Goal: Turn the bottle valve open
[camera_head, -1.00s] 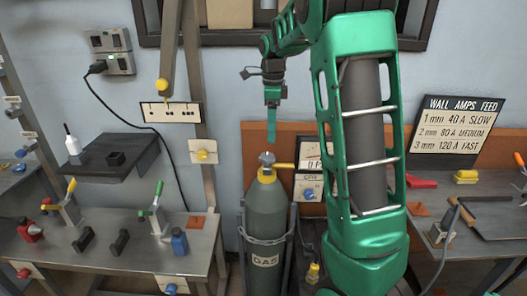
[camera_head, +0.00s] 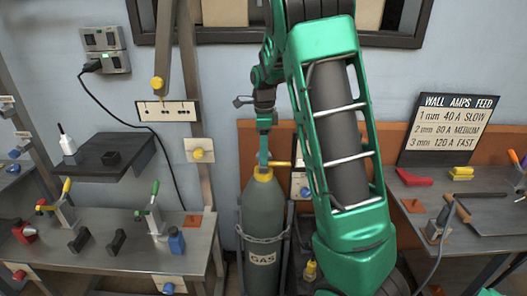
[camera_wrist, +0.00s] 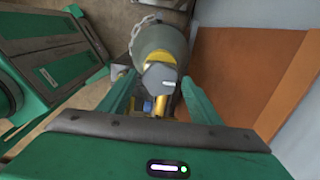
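The grey-green gas bottle (camera_head: 263,222) stands upright in a rack and has a yellow collar at its neck. Its valve has a grey knob (camera_wrist: 158,78) with a white mark and a yellow lever or spout (camera_head: 280,164) pointing right. My gripper (camera_head: 264,157) is right above the bottle top, pointing down. In the wrist view its two green fingers stand either side of the knob, with a small gap on each side. My gripper is open. In the head view the fingers largely hide the knob.
A chain (camera_wrist: 145,22) shows around the bottle in the wrist view. A workbench (camera_head: 120,240) with clamps stands to the left, and another bench (camera_head: 480,225) with tools to the right. An orange-brown panel (camera_head: 250,140) is close behind the bottle.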

